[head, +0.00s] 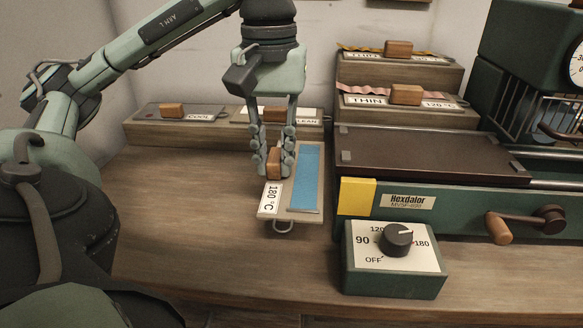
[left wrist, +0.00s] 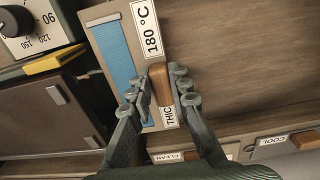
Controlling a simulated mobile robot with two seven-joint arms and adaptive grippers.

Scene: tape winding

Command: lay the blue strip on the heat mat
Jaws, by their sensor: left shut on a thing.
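The blue strip (head: 306,178) lies lengthwise along a pale board (head: 276,215) marked 180 °C. The strip also shows in the left wrist view (left wrist: 117,52), beside a partly covered label that starts "THIC". My left gripper (head: 274,165) is shut on the board's wooden handle (left wrist: 160,82), left of the strip in the head view. I cannot tell whether the board touches the table. The dark brown flat plate (head: 430,155) on the green machine looks like the heat mat; its top is bare. My right gripper is not in view.
The green machine (head: 455,208) with a crank (head: 525,222) stands right of the board. A dial box (head: 395,262) is in front of it, its pointer towards 180. Stacked wooden trays (head: 400,75) stand behind; a COOL tray (head: 170,128) is at left. The table's left middle is clear.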

